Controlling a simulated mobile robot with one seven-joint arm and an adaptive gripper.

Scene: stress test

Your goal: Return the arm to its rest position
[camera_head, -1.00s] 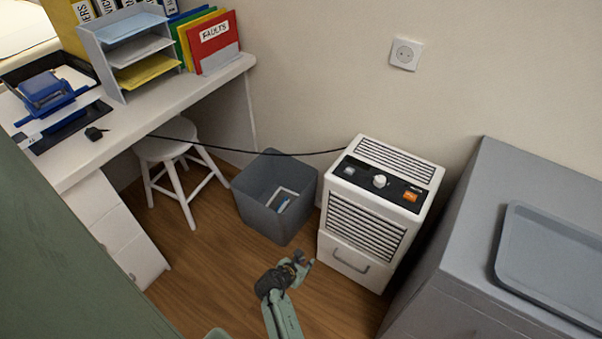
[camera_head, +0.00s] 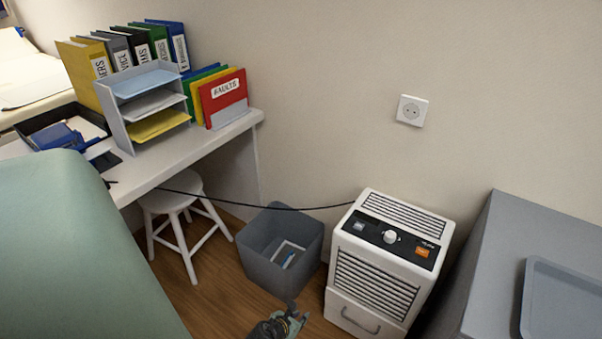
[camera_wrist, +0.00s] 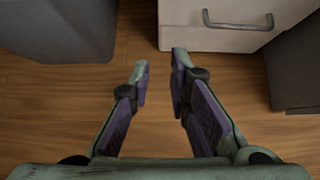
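My gripper (camera_head: 292,314) shows at the bottom edge of the head view, low in front of the grey bin and the white dehumidifier. In the wrist view my gripper (camera_wrist: 160,68) points over the wooden floor. Its two fingers are apart with a narrow gap, and only bare floor shows between them. It holds nothing. Most of my arm is out of the head view.
The white dehumidifier (camera_head: 378,284) stands close ahead; its handled front (camera_wrist: 235,30) tops the wrist view. A grey bin (camera_head: 262,262) is left of it. A grey cabinet (camera_head: 480,300) stands right, a white stool (camera_head: 170,203) and desk (camera_head: 195,150) left. Open floor (camera_wrist: 60,110) lies below.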

